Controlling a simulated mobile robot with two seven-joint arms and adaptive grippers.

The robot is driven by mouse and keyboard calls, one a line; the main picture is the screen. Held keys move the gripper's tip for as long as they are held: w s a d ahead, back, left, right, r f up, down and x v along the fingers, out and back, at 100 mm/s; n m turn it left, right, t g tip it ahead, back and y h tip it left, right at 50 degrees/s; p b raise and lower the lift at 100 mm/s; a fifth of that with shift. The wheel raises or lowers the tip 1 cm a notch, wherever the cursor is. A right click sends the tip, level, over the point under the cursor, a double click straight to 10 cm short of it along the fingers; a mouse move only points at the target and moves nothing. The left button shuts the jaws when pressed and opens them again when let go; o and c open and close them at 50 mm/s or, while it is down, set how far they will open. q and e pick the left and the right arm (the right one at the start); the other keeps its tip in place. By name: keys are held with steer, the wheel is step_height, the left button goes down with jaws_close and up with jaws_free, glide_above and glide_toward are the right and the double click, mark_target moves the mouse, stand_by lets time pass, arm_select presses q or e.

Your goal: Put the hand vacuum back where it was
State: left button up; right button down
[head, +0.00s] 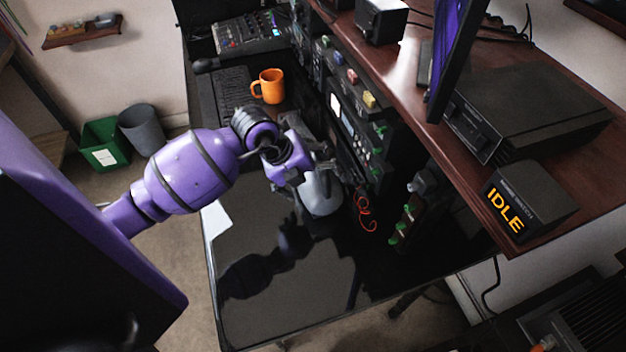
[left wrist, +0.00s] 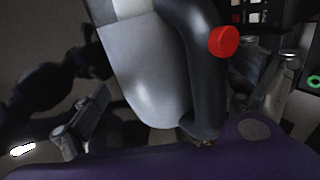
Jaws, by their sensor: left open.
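The hand vacuum (head: 320,195) has a pale grey rounded body and sits on the glossy black desk, partly hidden behind my left gripper (head: 312,165). In the left wrist view, the vacuum's grey body (left wrist: 150,85) and dark handle (left wrist: 203,75) with a red button (left wrist: 223,41) show close up. The left gripper's fingers (left wrist: 178,110) are apart, one on each side of the vacuum in that picture. Whether either finger touches it I cannot tell. My right gripper is not in view.
An orange mug (head: 268,86) stands behind the gripper near a keyboard (head: 234,95). Racks with knobs (head: 350,125) line the desk's right side, with a red coiled cable (head: 366,212) beside them. A wooden shelf (head: 420,97) overhangs them. The desk's front (head: 300,300) is clear.

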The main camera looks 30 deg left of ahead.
arm_select(q)
steer(key=shift+r, duration=0.15)
steer(key=v, duration=1.2)
steer(key=shift+p, duration=0.35)
stand_by(0.4)
steer(key=shift+s+a, duration=0.1)
